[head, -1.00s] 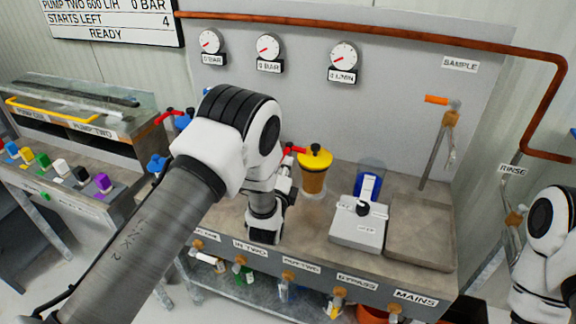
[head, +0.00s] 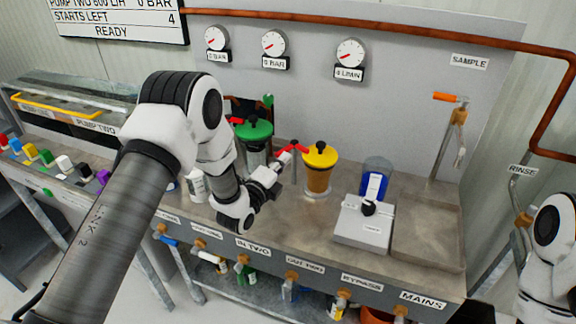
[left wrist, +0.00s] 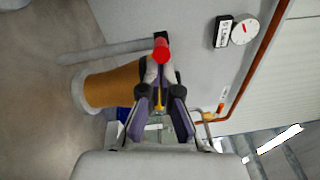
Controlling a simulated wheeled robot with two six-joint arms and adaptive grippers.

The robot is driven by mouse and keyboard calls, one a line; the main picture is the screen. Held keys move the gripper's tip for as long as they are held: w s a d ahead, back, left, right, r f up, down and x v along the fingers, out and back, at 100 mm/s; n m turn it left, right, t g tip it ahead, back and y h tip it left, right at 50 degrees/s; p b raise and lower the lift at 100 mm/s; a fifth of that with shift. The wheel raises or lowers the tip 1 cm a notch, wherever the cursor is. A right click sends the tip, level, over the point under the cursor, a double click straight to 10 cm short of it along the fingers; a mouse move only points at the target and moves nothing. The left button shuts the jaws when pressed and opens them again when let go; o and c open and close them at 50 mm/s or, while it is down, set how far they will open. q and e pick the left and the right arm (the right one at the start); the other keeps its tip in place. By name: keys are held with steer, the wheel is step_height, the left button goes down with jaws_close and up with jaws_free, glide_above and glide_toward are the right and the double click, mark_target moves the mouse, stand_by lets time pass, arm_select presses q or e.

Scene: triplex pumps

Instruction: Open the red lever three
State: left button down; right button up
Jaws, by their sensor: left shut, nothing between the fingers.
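A red lever (head: 293,149) sticks out on a grey post just left of the amber filter with the yellow lid (head: 320,155). Its round red end (left wrist: 161,50) shows in the left wrist view, straight ahead of my fingertips. My left gripper (head: 279,166) is shut and empty, close to this lever; I cannot tell whether it touches. Its fingers also show in the left wrist view (left wrist: 160,82). Another red lever (head: 236,121) sits by the green-lidded filter (head: 254,131), partly behind my left arm. No number shows on either lever. My right gripper is out of view.
Three gauges (head: 274,44) hang on the grey back panel. A white device (head: 362,223) and a grey tray (head: 428,233) stand right on the bench. An orange-handled sample tap (head: 447,97) is behind. Coloured switches (head: 47,158) are at left.

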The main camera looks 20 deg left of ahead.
arm_select(q)
steer(key=shift+w+a+f+b, duration=0.15)
steer(key=shift+a+b, duration=0.25)
steer(key=shift+a, duration=0.2)
steer(key=shift+w+a+b, duration=0.15)
steer(key=shift+a+b, duration=0.25)
steer(key=shift+a, duration=0.15)
steer(key=shift+w+a+b, duration=0.35)
steer(key=shift+a, duration=0.2)
steer(key=shift+w+a+b, duration=0.3)
steer(key=shift+a+b, duration=0.05)
steer(key=shift+a, duration=0.15)
